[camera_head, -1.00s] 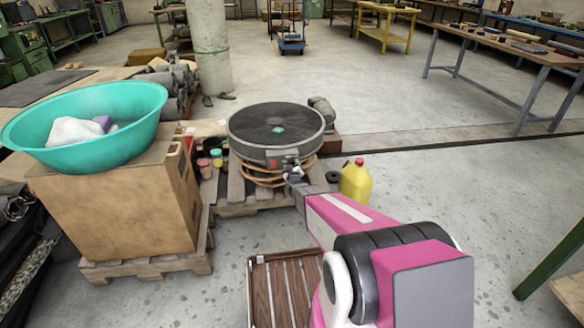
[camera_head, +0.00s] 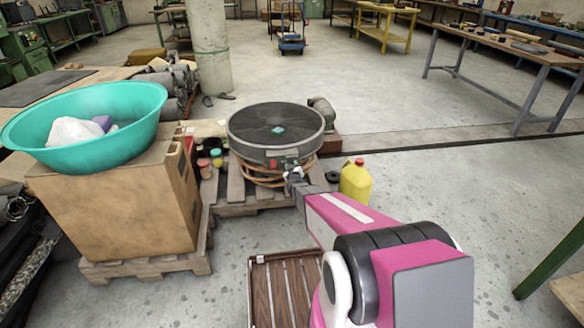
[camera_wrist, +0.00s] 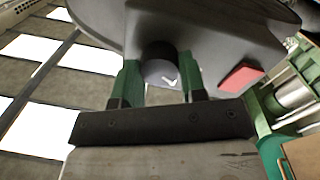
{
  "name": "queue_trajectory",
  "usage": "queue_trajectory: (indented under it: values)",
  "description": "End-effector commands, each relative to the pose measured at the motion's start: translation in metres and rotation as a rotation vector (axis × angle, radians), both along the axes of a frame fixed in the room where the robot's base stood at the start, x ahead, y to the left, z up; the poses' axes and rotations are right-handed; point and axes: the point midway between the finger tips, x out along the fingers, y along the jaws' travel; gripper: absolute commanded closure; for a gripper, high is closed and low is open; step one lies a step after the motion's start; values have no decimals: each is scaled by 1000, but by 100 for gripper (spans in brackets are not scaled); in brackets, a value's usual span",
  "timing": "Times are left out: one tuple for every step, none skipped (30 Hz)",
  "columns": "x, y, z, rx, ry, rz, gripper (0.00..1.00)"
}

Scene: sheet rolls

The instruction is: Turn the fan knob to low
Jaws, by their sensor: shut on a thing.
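The fan (camera_head: 276,124) is a round dark drum with a grille on top, standing on a pallet. Its front panel carries a red switch (camera_head: 273,163), which also shows in the wrist view (camera_wrist: 240,77). The fan knob (camera_wrist: 159,70) is dark and round with a pale mark on its face. My gripper (camera_head: 292,171) is at the panel in the head view, to the right of the red switch. In the wrist view its two green fingers (camera_wrist: 160,84) stand on both sides of the knob, shut on it. In the head view the gripper hides most of the knob.
A yellow jug (camera_head: 355,184) stands to the right of the pallet (camera_head: 236,188). A slatted wooden crate (camera_head: 284,287) lies below my arm.

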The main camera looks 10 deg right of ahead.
Motion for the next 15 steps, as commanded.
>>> queue_trajectory:
  values:
    - [0, 0, 0, 38, 0, 0, 85]
    - [0, 0, 0, 64, 0, 0, 85]
    - [0, 0, 0, 99, 0, 1, 85]
    - [0, 0, 0, 126, 0, 0, 85]
    - [0, 0, 0, 154, 1, 0, 85]
    - [0, 0, 0, 190, 1, 0, 85]
    - [0, 0, 0, 217, 1, 0, 85]
    - [0, 0, 0, 246, 0, 0, 85]
    - [0, 0, 1, 281, 0, 0, 85]
    - [0, 0, 1, 307, 0, 0, 85]
    - [0, 0, 1, 334, 0, 0, 85]
    - [0, 0, 1, 367, 0, 0, 85]
    - [0, 0, 1, 392, -1, 1, 85]
    - [0, 0, 1, 416, 0, 0, 85]
    - [0, 0, 1, 446, -1, 1, 85]
